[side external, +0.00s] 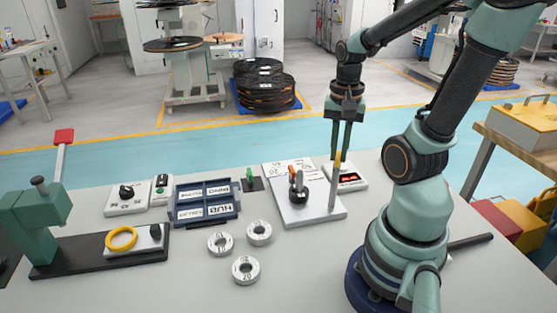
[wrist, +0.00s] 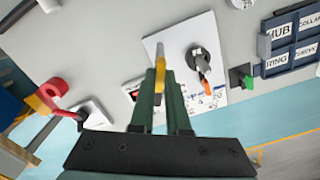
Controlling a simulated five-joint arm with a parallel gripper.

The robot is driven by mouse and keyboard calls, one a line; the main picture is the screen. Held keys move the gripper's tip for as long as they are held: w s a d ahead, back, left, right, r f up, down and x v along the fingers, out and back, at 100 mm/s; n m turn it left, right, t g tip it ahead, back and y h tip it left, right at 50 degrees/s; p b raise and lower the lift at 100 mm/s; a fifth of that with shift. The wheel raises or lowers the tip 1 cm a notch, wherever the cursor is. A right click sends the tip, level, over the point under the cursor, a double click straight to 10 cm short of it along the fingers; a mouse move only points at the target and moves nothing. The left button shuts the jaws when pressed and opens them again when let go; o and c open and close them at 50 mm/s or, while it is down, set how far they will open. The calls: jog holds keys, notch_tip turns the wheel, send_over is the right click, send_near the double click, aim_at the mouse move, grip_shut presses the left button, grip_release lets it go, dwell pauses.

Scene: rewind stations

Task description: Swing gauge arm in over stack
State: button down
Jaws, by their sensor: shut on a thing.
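The gauge arm (wrist: 160,50) is a narrow yellow piece at the top of a grey post (side external: 333,190) on the right of a white base plate (side external: 290,214). My gripper (side external: 341,152) reaches down from above; its green fingers (wrist: 160,92) are shut on the gauge arm. The stack (side external: 298,188) is a dark round piece with a grey pin and an orange part standing on the same plate. It shows right of my fingers in the wrist view (wrist: 198,58). The gauge arm is beside the stack, not above it. The fingers hide part of the arm.
A small box with a red display (side external: 352,181) stands behind the plate. Left are a green switch (side external: 249,181), a blue labelled tray (side external: 205,222) and several loose grey rings (side external: 246,270). A green press (side external: 38,225) stands far left.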

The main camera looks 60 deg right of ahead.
jog(key=n, duration=0.4)
jog(key=shift+r+n, duration=0.1)
jog(key=shift+n, duration=0.2)
jog(key=n, duration=0.3)
jog(key=shift+n, duration=0.3)
jog(key=n, duration=0.4)
jog(key=shift+n, duration=1.8)
jog(key=c, duration=0.9)
grip_release()
